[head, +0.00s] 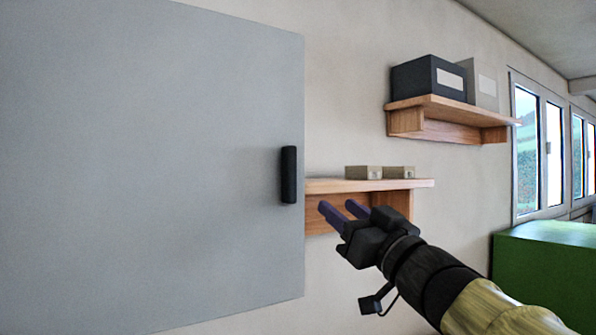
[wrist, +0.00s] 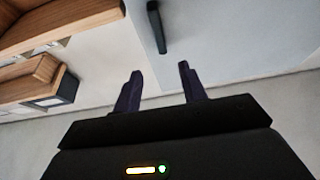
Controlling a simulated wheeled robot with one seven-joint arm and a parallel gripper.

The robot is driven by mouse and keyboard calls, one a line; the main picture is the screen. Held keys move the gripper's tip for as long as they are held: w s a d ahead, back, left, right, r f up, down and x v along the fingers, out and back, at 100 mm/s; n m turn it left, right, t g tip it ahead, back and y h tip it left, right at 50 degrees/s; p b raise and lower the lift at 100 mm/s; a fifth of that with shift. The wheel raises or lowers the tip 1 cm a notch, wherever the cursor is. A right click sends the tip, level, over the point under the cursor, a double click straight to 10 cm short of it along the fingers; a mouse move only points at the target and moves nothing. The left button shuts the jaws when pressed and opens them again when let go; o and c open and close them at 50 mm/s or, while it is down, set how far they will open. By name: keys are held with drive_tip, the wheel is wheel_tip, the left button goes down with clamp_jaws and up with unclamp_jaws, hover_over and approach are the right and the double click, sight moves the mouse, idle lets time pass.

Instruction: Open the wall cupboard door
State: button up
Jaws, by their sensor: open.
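The wall cupboard door (head: 150,160) is a large flat grey panel filling the left of the head view. It also shows in the wrist view (wrist: 225,35). Its black upright bar handle (head: 289,175) is near the right edge of the door. The handle also shows at the top of the wrist view (wrist: 157,27). My gripper (head: 340,210) is open and empty, to the right of the handle and slightly lower in the head view. In the wrist view its two dark purple fingers (wrist: 158,80) are apart, with the handle beyond them. They do not touch it.
A lower wooden shelf (head: 325,186) with small boxes (head: 363,172) is behind my gripper, right of the door. A higher shelf (head: 450,104) holds a dark box (head: 425,78) and a grey box (head: 482,84). A green block-like unit (head: 550,265) stands at the right below windows.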

sight(294, 172)
drive_tip(key=p+x, duration=0.7)
drive_tip(key=x, duration=0.8)
drive_tip(key=shift+w+a+r, duration=0.1)
drive_tip(key=shift+w+a, duration=0.05)
drive_tip(key=shift+w, duration=0.1)
drive_tip(key=shift+w+a+r, duration=0.1)
drive_tip(key=shift+w+a, duration=0.2)
drive_tip(key=shift+w, duration=0.15)
clamp_jaws()
